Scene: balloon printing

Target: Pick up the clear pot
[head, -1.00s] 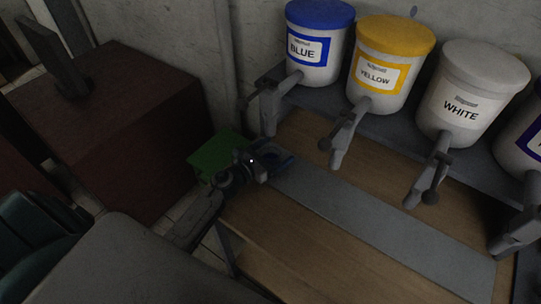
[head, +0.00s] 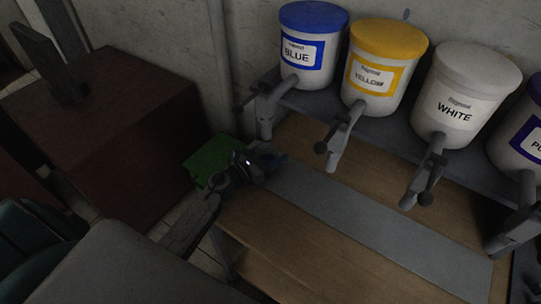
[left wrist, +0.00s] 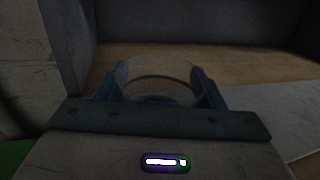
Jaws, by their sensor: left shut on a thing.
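The clear pot (left wrist: 160,75) is see-through with a pale rim and shows in the left wrist view between the two blue fingers of my left gripper (left wrist: 158,88). The fingers are shut on its sides. In the head view my left gripper (head: 268,160) is at the far left end of the wooden table, by the grey strip, below the blue bucket. The pot is too dark and too covered by the gripper to make out there. Whether its base touches the table cannot be told. My right gripper is not in view.
Blue (head: 311,50), yellow (head: 382,70) and white (head: 464,98) buckets with taps stand on a grey shelf behind the table. A grey strip (head: 370,215) runs along the wooden table (head: 300,240). A green thing (head: 211,157) lies left of my gripper. The table's front is clear.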

